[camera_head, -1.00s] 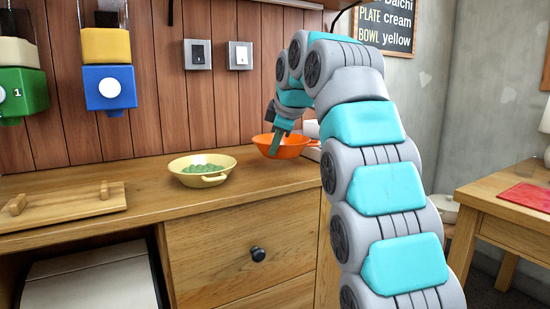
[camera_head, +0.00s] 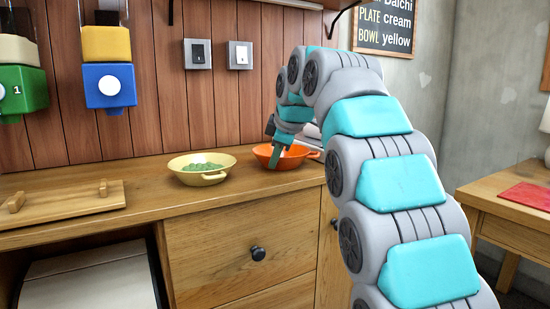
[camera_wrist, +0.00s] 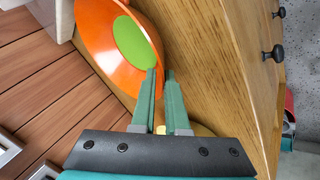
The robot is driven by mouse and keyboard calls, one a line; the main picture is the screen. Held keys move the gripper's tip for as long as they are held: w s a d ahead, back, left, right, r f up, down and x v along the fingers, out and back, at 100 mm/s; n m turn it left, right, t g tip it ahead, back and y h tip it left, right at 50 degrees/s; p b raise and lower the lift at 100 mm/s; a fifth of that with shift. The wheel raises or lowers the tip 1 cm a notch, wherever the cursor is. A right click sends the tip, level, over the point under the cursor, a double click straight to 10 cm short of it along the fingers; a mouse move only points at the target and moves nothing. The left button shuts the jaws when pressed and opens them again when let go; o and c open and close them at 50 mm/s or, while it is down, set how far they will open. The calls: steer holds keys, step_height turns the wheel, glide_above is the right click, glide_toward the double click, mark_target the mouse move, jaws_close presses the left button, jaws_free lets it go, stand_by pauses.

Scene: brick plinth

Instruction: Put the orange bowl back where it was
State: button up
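The orange bowl (camera_head: 268,151) is at the right end of the wooden counter, low at its surface; I cannot tell for certain whether its base touches. In the wrist view the orange bowl (camera_wrist: 95,40) shows a round green patch inside. My gripper (camera_head: 278,162) points down at the bowl's near side. In the wrist view my gripper's fingers (camera_wrist: 161,74) are close together, one inside the bowl and one outside, with the rim between them. They look shut on the rim.
A yellow bowl (camera_head: 187,175) holding several green round things stands just left of the orange bowl. A wooden board (camera_head: 70,203) lies farther left. White dishes (camera_head: 312,135) sit behind the orange bowl, against its right side in the picture. The counter front between board and bowls is clear.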

steer(key=o, duration=0.3)
steer(key=shift+r, duration=0.2)
steer(key=p+v, duration=0.1)
steer(key=v, duration=1)
steer(key=shift+s+d+r, duration=0.1)
steer(key=shift+s+r, duration=0.15)
steer(key=shift+r, duration=0.05)
steer(key=s+d+f+m+g+h, duration=0.15)
steer(key=s+d+f+m, duration=0.3)
steer(key=s+f, duration=0.45)
steer(key=s+d+f+m+g+h, duration=0.1)
steer(key=s+d+f+m+g, duration=0.3)
steer(key=s+f, duration=0.5)
steer(key=s+d+f+m+g+h, duration=0.1)
steer(key=s+d+f+m, duration=0.5)
steer(key=f, duration=0.6)
steer(key=s+d+f+m, duration=0.1)
steer(key=s+f, duration=0.2)
steer(key=s, duration=0.2)
steer(key=s+d+f+g, duration=0.1)
steer(key=s+f, duration=0.3)
steer(key=s, duration=0.2)
steer(key=s+d+f+m+g, duration=0.1)
steer(key=s+f, duration=0.3)
steer(key=s, duration=0.1)
steer(key=shift+s+d+f+m+g, duration=0.15)
steer(key=shift+s+f+m+g, duration=0.1)
steer(key=shift+s+m, duration=0.1)
